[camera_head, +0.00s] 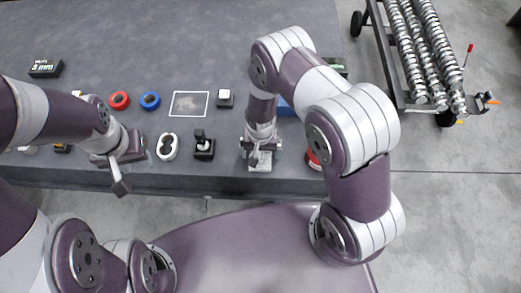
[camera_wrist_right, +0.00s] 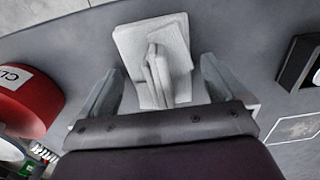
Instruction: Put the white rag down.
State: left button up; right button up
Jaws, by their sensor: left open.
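The white rag (camera_wrist_right: 153,55) lies folded on the grey table, with a raised fold standing up in its middle. In the head view it shows as a pale patch (camera_head: 260,165) near the table's front edge, partly covered by my right gripper (camera_head: 259,155). In the right wrist view my right gripper (camera_wrist_right: 160,88) has its fingers apart, one on each side of the raised fold, with visible gaps. My left gripper (camera_head: 122,172) is open and empty over the table's front edge at the left.
A red round container (camera_head: 313,160) stands just right of the rag. Behind are a red ring (camera_head: 119,100), a blue ring (camera_head: 150,101) and a white outlined square (camera_head: 189,104).

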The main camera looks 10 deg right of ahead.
jog(key=shift+r, duration=0.35)
notch_tip(320, 180, up, 14)
jog(key=d, duration=0.1)
jog(key=s+d+r+n, duration=0.1)
jog(key=s+d+r, duration=0.2)
jog(key=s+r, duration=0.1)
jog(key=s+d+r+n+t, duration=0.1)
jog(key=s+d+r+n, duration=0.1)
jog(key=r, duration=0.5)
jog(key=shift+s+d+r, duration=0.25)
jog(key=shift+s+d, duration=0.4)
jog(key=shift+s, duration=0.55)
jog(key=shift+s, duration=0.15)
